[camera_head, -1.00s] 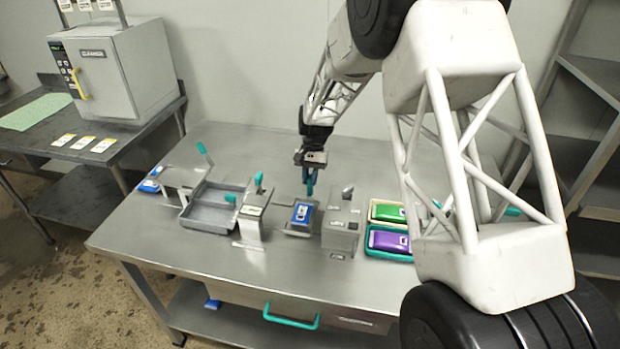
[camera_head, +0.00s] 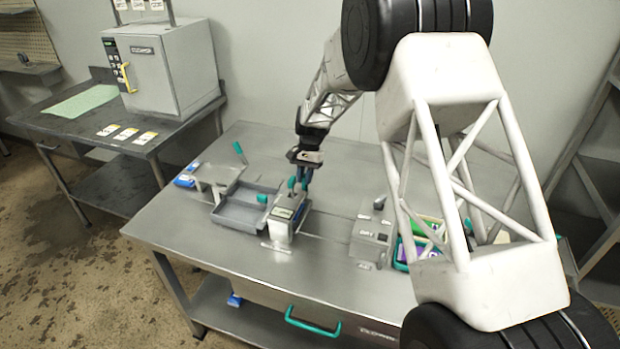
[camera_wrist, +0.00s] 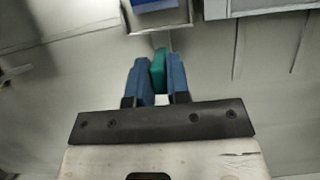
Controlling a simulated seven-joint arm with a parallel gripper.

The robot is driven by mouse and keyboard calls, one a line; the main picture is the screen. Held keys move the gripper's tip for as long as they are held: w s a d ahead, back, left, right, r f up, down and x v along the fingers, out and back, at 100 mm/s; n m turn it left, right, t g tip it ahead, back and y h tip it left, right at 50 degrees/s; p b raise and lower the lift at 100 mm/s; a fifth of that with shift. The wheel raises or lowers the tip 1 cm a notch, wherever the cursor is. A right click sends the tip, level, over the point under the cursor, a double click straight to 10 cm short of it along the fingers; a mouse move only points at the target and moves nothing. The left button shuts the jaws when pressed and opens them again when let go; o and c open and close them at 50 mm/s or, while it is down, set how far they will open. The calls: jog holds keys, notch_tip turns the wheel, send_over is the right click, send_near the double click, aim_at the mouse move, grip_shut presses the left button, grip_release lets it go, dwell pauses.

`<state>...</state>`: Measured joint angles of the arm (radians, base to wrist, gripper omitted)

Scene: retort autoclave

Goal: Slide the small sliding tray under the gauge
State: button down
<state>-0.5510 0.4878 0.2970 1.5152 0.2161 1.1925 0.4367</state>
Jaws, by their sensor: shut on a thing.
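The small sliding tray carries a blue packet, and its end shows at the top of the wrist view (camera_wrist: 160,24). My gripper (camera_head: 299,186) is shut on the tray's teal handle (camera_wrist: 158,70), with blue fingers on both sides of it. The gauge (camera_head: 286,216) is a grey upright stand with a small display on top. In the head view the tray is close up against the gauge and mostly hidden by it; a little blue shows at the gauge's right edge. I cannot tell how far under the gauge the tray sits.
A grey open tray (camera_head: 238,217) with a teal handle lies left of the gauge. Green and purple packs lie farther right, partly behind my arm. A white autoclave (camera_head: 160,70) stands on the left bench.

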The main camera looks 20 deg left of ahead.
jog(key=shift+a+r, duration=0.1)
jog(key=shift+a, duration=0.2)
jog(key=c, duration=1.4)
grip_release()
jog(key=o, duration=0.3)
jog(key=shift+d, duration=0.1)
jog(key=v, duration=0.7)
jog(key=shift+w+r, duration=0.15)
jog(key=shift+r, duration=0.2)
